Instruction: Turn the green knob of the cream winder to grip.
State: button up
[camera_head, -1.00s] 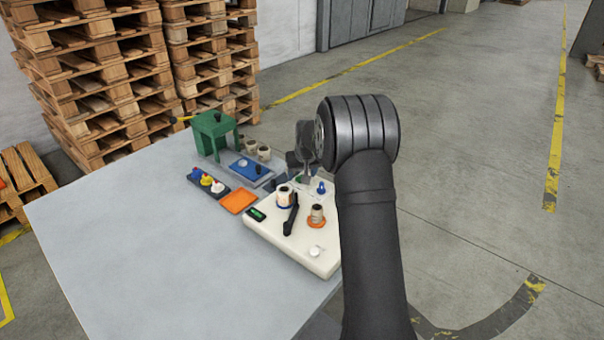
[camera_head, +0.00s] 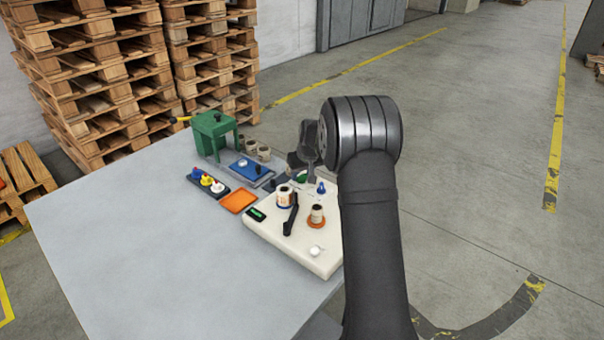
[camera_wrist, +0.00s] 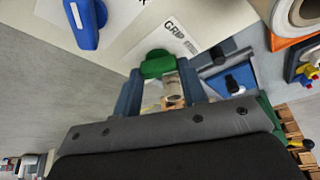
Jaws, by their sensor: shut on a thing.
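The cream winder (camera_head: 275,238) sits at the table's right edge in the head view. Its green knob (camera_head: 302,177) is at the far end, partly covered by my gripper (camera_head: 300,172). In the wrist view the green knob (camera_wrist: 157,66) sits between the tips of my gripper (camera_wrist: 158,74), which is shut on it. The knob's pointer cannot be made out. A blue knob (camera_wrist: 85,22) with a white line is on the same panel, also seen in the head view (camera_head: 321,187).
A black lever (camera_head: 291,214), label rolls (camera_head: 316,214) and a white button (camera_head: 317,251) are on the winder. An orange tray (camera_head: 238,201), a dark rack with coloured knobs (camera_head: 206,182), a blue device (camera_head: 250,169) and a green press (camera_head: 212,130) stand nearby. The table's front left is clear.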

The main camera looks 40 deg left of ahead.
jog(key=n+g, duration=0.1)
jog(key=n, duration=0.2)
jog(key=n+g, duration=0.1)
jog(key=n, duration=0.2)
jog(key=shift+w+y, duration=0.2)
jog(key=shift+y, duration=0.1)
jog(key=n+g, duration=0.1)
jog(key=n, duration=0.2)
jog(key=n+g+h, duration=0.1)
jog(key=n, duration=0.2)
jog(key=shift+w+g, duration=0.15)
jog(key=shift+g, duration=0.15)
jog(key=shift+n, duration=0.3)
jog(key=o, duration=1)
jog(key=v, duration=1.7)
jog(key=shift+r, duration=0.2)
